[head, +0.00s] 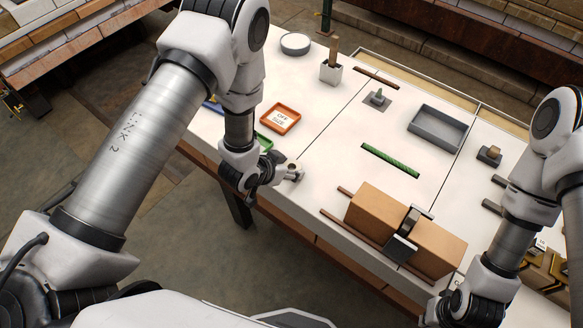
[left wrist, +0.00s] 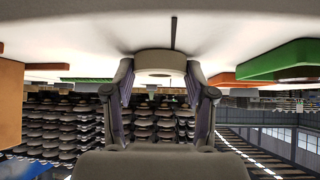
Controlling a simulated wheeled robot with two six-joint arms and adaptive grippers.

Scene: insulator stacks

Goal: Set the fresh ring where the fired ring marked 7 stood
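A small cream ring (head: 293,170) is at the front edge of the white table, beside the fingers of my left gripper (head: 280,175). In the left wrist view the cream ring (left wrist: 160,62) sits between the two fingers of my left gripper (left wrist: 160,80), which close against its sides. It is at the table surface or very close to it; I cannot tell which. My right gripper (head: 450,308) is at the bottom right, mostly hidden and too small to read. No ring with a readable 7 shows.
An orange tray (head: 267,121) with a white card and a green tray (head: 264,142) lie near my left gripper. A brown box (head: 378,207) with a black clamp stands at the front.

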